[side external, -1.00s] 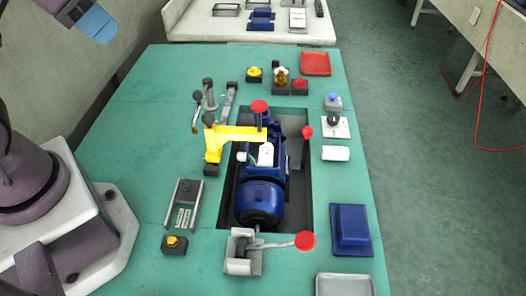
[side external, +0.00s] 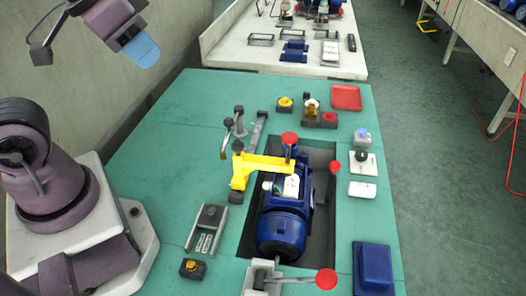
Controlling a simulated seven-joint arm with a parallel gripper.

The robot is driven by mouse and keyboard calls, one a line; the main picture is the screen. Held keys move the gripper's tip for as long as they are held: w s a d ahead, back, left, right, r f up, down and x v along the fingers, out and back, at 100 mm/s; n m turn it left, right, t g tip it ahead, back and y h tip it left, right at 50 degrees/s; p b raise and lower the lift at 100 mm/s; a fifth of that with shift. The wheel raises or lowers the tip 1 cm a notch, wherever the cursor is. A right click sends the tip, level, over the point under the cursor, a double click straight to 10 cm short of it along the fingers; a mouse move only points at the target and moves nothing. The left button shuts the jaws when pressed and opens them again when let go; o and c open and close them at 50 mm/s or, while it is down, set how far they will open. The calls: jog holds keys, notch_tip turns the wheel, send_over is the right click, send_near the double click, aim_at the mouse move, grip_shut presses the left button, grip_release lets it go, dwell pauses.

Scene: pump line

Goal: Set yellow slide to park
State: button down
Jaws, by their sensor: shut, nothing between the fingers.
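The yellow slide (side external: 262,165) is an L-shaped yellow piece beside and partly over the blue pump (side external: 283,228) in the table's recess. A dark knob stands at its left end, and a red-topped post (side external: 289,142) rises at its right end. A dark block shows under its lower left end. I see no readable park marking. My gripper (side external: 143,54), with a blue tip, hangs at the upper left, away from the yellow slide. It is shut and empty.
A grey rail with labels (side external: 208,228) and a yellow button box (side external: 193,268) lie left of the pump. A red-knobbed lever (side external: 326,279) is in front. A red tray (side external: 346,97) and a blue block (side external: 373,266) stand right. The green table's left side is clear.

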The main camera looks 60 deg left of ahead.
jog(key=c, duration=1.8)
grip_release()
jog(key=o, duration=0.4)
jog(key=shift+f, duration=0.15)
jog(key=o, duration=0.6)
jog(key=shift+w+d+f+g, duration=0.1)
jog(key=shift+w+f+g, duration=0.6)
jog(key=shift+f, duration=0.2)
jog(key=n+g, duration=0.4)
jog(key=n, duration=0.2)
send_near(237, 141)
notch_tip(237, 141, down, 10)
jog(key=shift+w+f, duration=0.1)
jog(key=shift+f, duration=0.1)
jog(key=shift+c, duration=0.3)
grip_shut()
